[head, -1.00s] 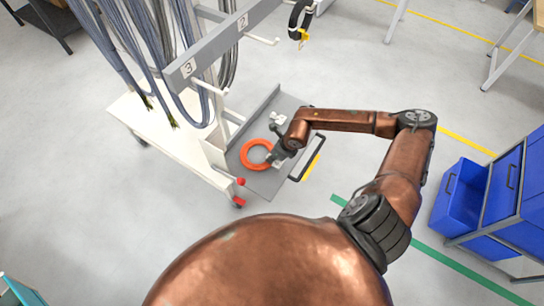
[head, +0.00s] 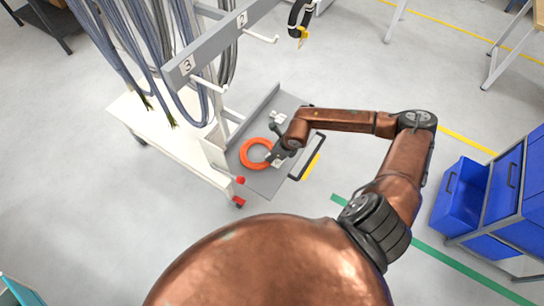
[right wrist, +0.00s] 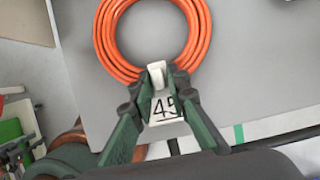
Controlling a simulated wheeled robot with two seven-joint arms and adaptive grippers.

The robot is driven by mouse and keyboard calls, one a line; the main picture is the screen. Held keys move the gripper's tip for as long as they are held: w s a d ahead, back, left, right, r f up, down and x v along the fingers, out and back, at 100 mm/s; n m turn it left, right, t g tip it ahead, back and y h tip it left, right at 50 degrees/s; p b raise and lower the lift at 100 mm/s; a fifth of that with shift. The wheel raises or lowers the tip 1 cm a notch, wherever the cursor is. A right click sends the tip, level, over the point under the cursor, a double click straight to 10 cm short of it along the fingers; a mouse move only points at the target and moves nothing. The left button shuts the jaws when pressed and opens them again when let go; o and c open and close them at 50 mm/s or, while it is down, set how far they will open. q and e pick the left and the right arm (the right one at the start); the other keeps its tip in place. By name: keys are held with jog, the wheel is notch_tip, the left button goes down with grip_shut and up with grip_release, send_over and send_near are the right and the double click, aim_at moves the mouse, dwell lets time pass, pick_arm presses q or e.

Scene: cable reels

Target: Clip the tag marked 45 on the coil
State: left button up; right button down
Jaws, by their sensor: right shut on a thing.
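The orange coil (head: 256,153) lies flat on the grey tray of the trolley in the head view. It also shows at the top of the right wrist view (right wrist: 103,35). The white tag marked 45 (right wrist: 166,108) is between the fingers of my right gripper (right wrist: 157,85), which is shut on it. The tag's upper end lies at the near edge of the coil; I cannot tell whether it is fastened around the cable. In the head view my right gripper (head: 277,156) is at the coil's right side. My left gripper is not in view.
The grey tray (head: 262,185) has a dark handle (head: 311,160) at its right edge and other small white pieces (head: 279,117) at the back. A rack with numbered hooks and hanging grey cables (head: 200,60) stands behind left. Blue bins (head: 463,190) stand at the right.

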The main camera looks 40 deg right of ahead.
jog(key=shift+s+f, duration=0.45)
jog(key=shift+f, duration=0.25)
jog(key=c, duration=2.2)
grip_release()
jog(key=o, duration=0.4)
jog(key=shift+w+f, duration=0.2)
jog(key=shift+w, duration=0.05)
jog(key=shift+d+r, duration=0.1)
jog(key=shift+r, duration=0.1)
jog(key=o, duration=0.6)
jog(key=shift+w+r, duration=0.1)
jog(key=shift+r, duration=0.2)
